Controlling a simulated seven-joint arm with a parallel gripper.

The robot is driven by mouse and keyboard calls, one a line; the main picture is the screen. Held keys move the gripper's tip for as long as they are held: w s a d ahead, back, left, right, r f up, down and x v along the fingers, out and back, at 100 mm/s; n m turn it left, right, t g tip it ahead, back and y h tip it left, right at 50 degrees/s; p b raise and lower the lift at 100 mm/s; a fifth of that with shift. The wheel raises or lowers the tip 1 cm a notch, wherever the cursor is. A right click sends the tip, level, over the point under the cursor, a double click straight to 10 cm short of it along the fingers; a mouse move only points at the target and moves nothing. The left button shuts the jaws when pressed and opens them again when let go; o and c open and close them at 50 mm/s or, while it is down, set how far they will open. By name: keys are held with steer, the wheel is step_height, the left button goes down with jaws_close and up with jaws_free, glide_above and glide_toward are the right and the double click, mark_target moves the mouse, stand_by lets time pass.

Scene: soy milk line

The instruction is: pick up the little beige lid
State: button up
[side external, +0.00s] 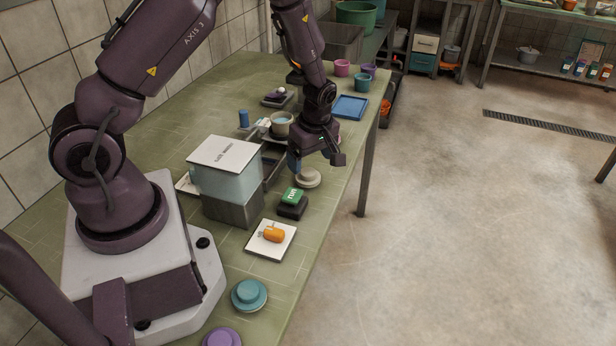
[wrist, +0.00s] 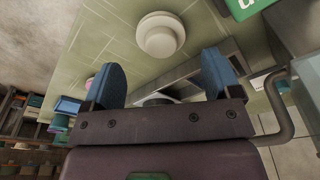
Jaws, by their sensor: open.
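The little beige lid (side external: 308,177) lies on the green table near its right edge, with a raised round knob on top. In the wrist view the lid (wrist: 160,36) shows at the top centre, just beyond the blue fingertips. My gripper (side external: 314,160) is above and close to the lid in the side view, partly in front of it. In the wrist view my gripper (wrist: 158,80) has its two blue fingers wide apart with nothing between them. Whether a finger touches the lid cannot be told.
A black block with a green top (side external: 292,198) stands close in front of the lid. A clear-sided machine with a white top (side external: 224,153) is to the left. A cup (side external: 281,124) and a blue tray (side external: 350,107) are behind. A teal lid (side external: 249,294) lies nearer the camera.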

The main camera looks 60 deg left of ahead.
mark_target(308, 172)
steer(key=shift+s+a+f, duration=0.1)
steer(key=shift+a+f, duration=0.15)
steer(key=shift+f, duration=1.1)
steer(key=shift+s+a+f, duration=0.1)
steer(key=shift+a+f, duration=0.1)
steer(key=shift+f, duration=1.15)
steer(key=c, duration=0.8)
